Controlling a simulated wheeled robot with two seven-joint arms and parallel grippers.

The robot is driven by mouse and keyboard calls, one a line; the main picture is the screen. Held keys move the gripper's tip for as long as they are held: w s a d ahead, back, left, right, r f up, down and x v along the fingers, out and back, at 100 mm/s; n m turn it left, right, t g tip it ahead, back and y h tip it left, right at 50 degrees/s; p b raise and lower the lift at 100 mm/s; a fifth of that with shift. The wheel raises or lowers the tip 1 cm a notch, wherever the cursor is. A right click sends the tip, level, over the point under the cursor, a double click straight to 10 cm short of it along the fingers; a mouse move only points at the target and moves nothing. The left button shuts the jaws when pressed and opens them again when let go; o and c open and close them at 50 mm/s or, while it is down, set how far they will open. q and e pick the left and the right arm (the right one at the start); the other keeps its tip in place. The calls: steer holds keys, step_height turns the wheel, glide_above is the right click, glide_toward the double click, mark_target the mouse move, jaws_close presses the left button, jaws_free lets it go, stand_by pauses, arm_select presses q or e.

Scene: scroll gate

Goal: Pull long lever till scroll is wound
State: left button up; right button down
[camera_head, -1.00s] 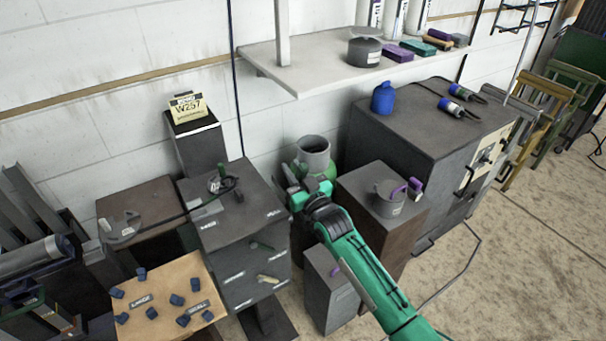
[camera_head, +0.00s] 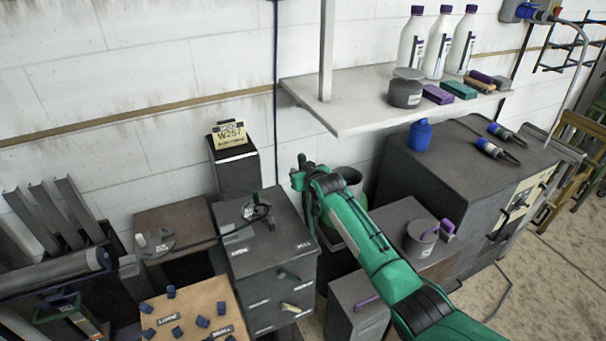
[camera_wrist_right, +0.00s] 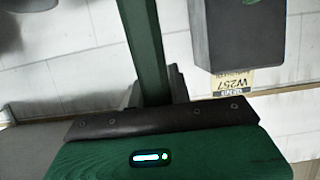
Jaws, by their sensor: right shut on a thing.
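My right gripper (camera_head: 303,170), at the end of the green arm, is raised in front of the white wall, right of a dark post. It also shows in the wrist view (camera_wrist_right: 158,95), shut, with a green bar (camera_wrist_right: 145,45) running up from it. I cannot tell whether this bar is a finger or the held thing. I cannot pick out the scroll or long lever for certain. My left gripper is out of view.
A dark post (camera_head: 236,172) carries a W257 sign (camera_head: 229,135). A white shelf (camera_head: 345,122) with bottles juts out at right. A green-grey pot (camera_head: 352,182) is partly behind my arm. A grey box with a purple handle (camera_head: 366,300) stands below.

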steer(key=shift+w+r, duration=0.1)
stand_by(0.3)
steer(key=c, duration=1.4)
jaws_free()
steer(key=shift+w, duration=0.1)
steer(key=shift+o, duration=0.6)
steer(key=shift+w+a+f, duration=0.1)
steer(key=shift+f, duration=0.1)
steer(key=b+v, duration=0.1)
steer(key=v, duration=1.2)
steer(key=shift+s+r+b, duration=0.25)
steer(key=shift+s+b, duration=0.1)
steer(key=shift+b, duration=0.05)
